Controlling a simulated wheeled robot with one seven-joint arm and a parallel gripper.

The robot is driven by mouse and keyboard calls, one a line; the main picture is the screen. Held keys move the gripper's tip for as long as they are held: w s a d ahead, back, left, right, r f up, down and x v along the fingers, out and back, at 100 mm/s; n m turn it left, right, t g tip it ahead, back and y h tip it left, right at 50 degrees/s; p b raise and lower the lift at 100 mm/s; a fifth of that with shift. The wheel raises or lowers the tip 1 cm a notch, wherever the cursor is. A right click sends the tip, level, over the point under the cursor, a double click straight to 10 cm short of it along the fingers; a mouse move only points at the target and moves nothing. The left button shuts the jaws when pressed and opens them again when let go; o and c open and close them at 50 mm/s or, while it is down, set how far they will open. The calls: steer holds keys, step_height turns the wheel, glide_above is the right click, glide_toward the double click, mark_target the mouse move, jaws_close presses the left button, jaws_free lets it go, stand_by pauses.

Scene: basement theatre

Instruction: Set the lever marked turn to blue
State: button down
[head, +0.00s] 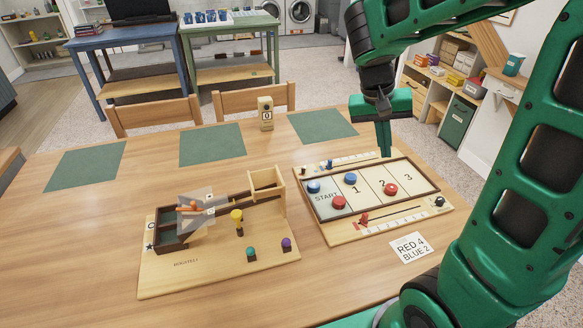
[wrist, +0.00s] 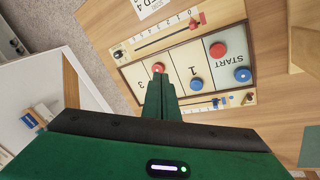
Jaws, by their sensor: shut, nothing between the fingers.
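The wooden game board (head: 335,232) lies on the table, with a START, 1, 2, 3 strip (head: 375,177) and red and blue discs. A small black knob (head: 440,201) is at its right end; it also shows in the wrist view (wrist: 118,54). Small blue and dark pieces (head: 325,165) are at the far left corner; they also show in the wrist view (wrist: 249,98). I cannot read the word turn, so cannot tell which part is that lever. My gripper (head: 386,153) is shut and empty, pointing down over the board's far side; its fingers show in the wrist view (wrist: 160,95).
A red pointer (head: 364,219) sits on the near score track. A card (head: 410,248) reads RED 4 BLUE 2. A wooden marble-type board (head: 215,262) stands to the left. A wooden counter block (head: 265,113) and green mats (head: 212,145) lie behind.

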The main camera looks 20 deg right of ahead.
steer(key=w+a+f+t+h, duration=0.1)
steer(key=w+a+f, duration=0.4)
steer(key=w+a, duration=0.3)
steer(key=w+a+f+t+h, duration=0.1)
steer(key=w+a+f+h, duration=0.1)
steer(key=w+a+f, duration=0.3)
steer(key=w+a, duration=0.4)
steer(key=a, duration=0.6)
steer(key=shift+w+a+n+t, duration=0.25)
steer(key=shift+w+n+t, duration=0.05)
steer(key=shift+n+t, duration=0.1)
steer(key=x, duration=1)
steer(key=shift+s+d+r, duration=0.1)
steer(key=shift+d, duration=0.05)
